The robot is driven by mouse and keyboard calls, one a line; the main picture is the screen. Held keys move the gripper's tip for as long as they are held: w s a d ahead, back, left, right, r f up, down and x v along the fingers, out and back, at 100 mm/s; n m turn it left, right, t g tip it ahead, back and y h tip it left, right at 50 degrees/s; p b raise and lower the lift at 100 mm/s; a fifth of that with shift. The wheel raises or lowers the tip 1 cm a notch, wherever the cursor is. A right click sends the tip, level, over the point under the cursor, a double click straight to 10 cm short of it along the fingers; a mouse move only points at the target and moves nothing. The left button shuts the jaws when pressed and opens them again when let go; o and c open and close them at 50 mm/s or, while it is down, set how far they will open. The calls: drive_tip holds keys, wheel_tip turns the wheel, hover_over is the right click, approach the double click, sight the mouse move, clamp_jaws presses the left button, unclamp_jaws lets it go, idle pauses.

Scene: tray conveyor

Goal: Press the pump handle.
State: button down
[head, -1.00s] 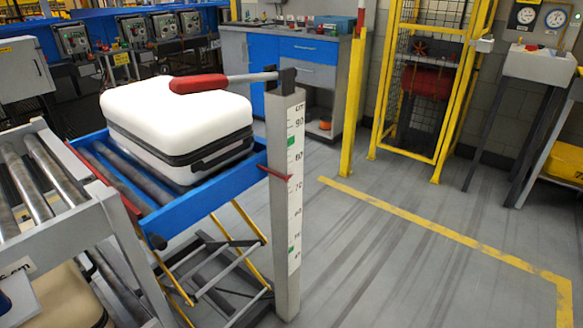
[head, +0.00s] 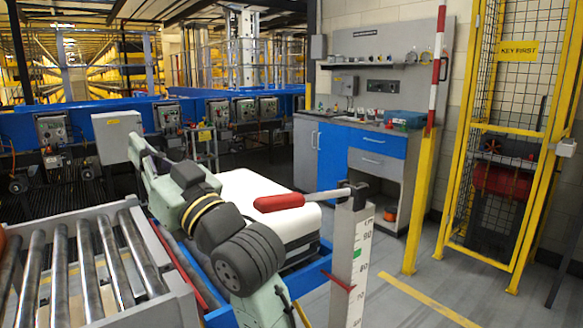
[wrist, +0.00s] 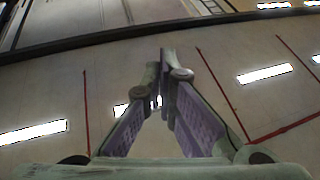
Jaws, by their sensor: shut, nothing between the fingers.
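The pump handle is a lever with a red grip (head: 280,202), joined by a grey bar to a dark pivot on top of a grey post (head: 348,265) with a height scale. The lever lies close to level, its grip pointing left in front of the white case (head: 262,188). My arm rises in the head view just left of the grip; its fingers cannot be made out there. In the wrist view my gripper (wrist: 163,85) has its fingertips together with nothing between them. The handle does not show in the wrist view.
The white case rests on a blue lift platform (head: 318,272) beside the post. A roller conveyor (head: 75,265) stands at the left. A blue and grey workbench (head: 375,145) and a yellow cage (head: 480,240) are behind. Floor at the right is open.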

drive_tip(key=w+d+m+h+p, duration=0.1)
drive_tip(key=w+d+m+h, duration=0.15)
drive_tip(key=d, duration=0.45)
drive_tip(key=w+d+m+h+p, duration=0.1)
drive_tip(key=w+d+h+p, duration=0.15)
drive_tip(key=d, duration=0.55)
drive_tip(key=s+d+f+m+h+p, duration=0.1)
drive_tip(key=d+h, duration=0.1)
drive_tip(key=d, duration=0.5)
drive_tip(key=s+d+f+g+h, duration=0.1)
drive_tip(key=d+h, duration=0.1)
drive_tip(key=d, duration=0.5)
drive_tip(key=shift+s+d+m+g+p, duration=0.3)
drive_tip(key=shift+s+d+m+p, duration=0.05)
drive_tip(key=shift+s, duration=0.05)
drive_tip(key=w+a+f+p, duration=0.4)
drive_tip(key=w+a+f, duration=0.2)
drive_tip(key=w, duration=0.1)
drive_tip(key=shift+a+f, duration=0.2)
drive_tip(key=shift+a, duration=0.2)
